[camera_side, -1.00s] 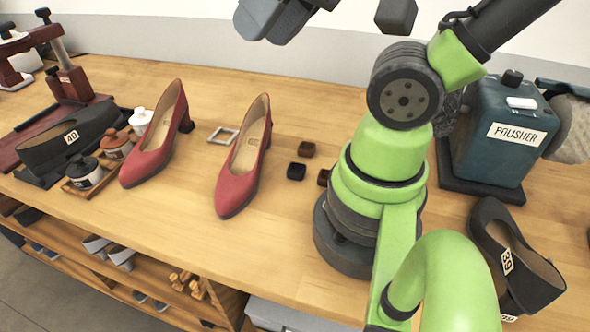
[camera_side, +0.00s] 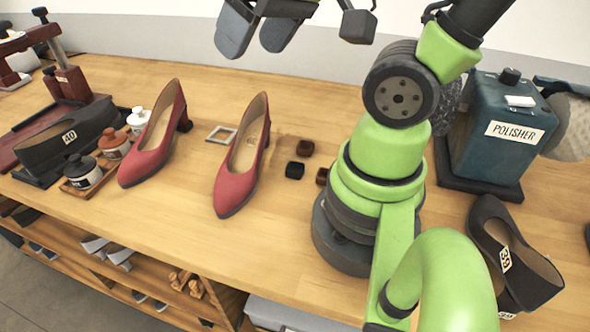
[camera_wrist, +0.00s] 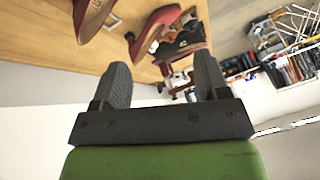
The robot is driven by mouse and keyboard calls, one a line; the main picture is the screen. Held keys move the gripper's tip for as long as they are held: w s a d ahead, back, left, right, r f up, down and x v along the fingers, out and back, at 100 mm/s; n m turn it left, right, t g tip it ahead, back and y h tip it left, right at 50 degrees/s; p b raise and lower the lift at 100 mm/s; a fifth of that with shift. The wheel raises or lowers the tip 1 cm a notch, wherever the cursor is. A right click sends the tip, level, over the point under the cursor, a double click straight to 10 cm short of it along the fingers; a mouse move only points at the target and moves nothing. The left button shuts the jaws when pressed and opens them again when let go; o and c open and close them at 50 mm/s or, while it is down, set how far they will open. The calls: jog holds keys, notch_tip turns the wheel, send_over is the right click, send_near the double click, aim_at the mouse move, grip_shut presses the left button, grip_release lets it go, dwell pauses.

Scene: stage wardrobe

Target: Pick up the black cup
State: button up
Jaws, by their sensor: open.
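A small black, cup-like block (camera_side: 295,170) lies on the bench between the right red shoe and my base. Whether it is hollow is too small to tell. A small dark-brown block (camera_side: 305,147) is just behind it, and another brown one (camera_side: 322,176) is beside my base, partly hidden. My gripper (camera_side: 256,42) is open and empty, high above the back of the bench at the top of the side view. Its two grey fingers also show apart in the wrist view (camera_wrist: 162,75). I cannot make out the black block in the wrist view.
Two red shoes (camera_side: 158,150) (camera_side: 243,165) stand left of the blocks, with a small square frame (camera_side: 221,134) between them. Lidded jars (camera_side: 84,173) and a black shoe (camera_side: 65,140) are farther left. A blue polisher (camera_side: 497,135) and black shoes (camera_side: 515,255) are right.

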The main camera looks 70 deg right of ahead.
jog(key=w+d+f+n+g+h, duration=0.1)
jog(key=w+d+f+g, duration=0.15)
jog(key=d+f, duration=0.45)
jog(key=n+g, duration=0.3)
jog(key=g, duration=0.1)
send_near(295, 172)
jog(key=shift+s+f, duration=0.15)
jog(key=shift+f, duration=3.75)
jog(key=c, duration=1)
